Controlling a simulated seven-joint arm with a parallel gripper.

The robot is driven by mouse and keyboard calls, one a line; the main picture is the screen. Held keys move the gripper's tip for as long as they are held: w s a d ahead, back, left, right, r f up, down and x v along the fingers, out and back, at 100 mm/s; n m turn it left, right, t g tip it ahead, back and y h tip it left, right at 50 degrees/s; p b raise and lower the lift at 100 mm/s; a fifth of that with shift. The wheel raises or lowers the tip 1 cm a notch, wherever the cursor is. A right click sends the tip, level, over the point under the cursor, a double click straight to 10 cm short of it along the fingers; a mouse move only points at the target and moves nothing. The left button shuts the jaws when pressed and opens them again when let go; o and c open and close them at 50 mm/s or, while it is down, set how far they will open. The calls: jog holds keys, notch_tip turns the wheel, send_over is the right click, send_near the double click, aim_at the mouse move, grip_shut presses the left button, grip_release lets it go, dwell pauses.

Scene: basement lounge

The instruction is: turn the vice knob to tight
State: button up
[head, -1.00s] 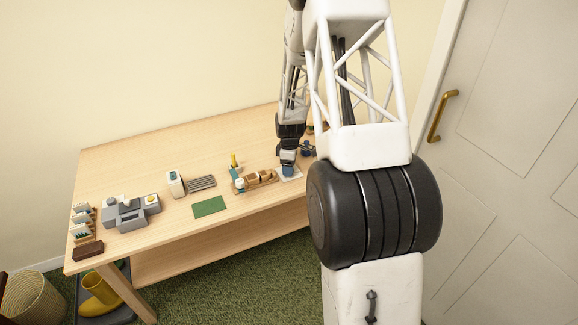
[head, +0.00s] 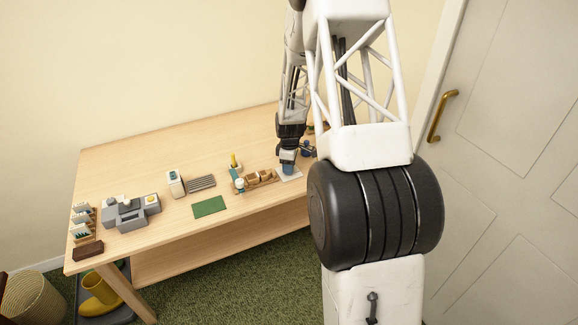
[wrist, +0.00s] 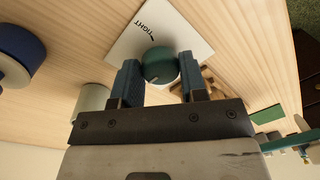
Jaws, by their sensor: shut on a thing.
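The vice knob (wrist: 160,65) is a round dark-green knob on a white plate (wrist: 195,42) in the wrist view. The plate bears the word TIGHT with a short black tick beside it. A small pale mark shows near the knob's lower right edge, on the side away from the tick. My gripper (wrist: 160,74) has its two blue-grey fingers on either side of the knob and is shut on it. In the head view my gripper (head: 288,166) points down over the white plate (head: 291,177) at the table's right part; the knob is hard to make out there.
A wooden holder (head: 262,180) stands just left of the plate. A blue round thing (wrist: 18,58) and a pale cylinder (wrist: 90,98) are close to my gripper in the wrist view. A green mat (head: 209,207) and a grey device (head: 131,213) lie farther left. The table's back left is clear.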

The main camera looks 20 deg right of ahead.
jog(key=m, duration=0.5)
jog(key=shift+r+m, duration=0.1)
jog(key=shift+m, duration=0.3)
jog(key=m, duration=0.6)
jog(key=shift+t, duration=0.4)
jog(key=m, duration=0.5)
jog(key=shift+m, duration=0.4)
jog(key=m, duration=0.5)
jog(key=shift+m+t, duration=0.3)
jog(key=shift+m, duration=0.1)
jog(key=o, duration=0.9)
jog(key=shift+s, duration=0.1)
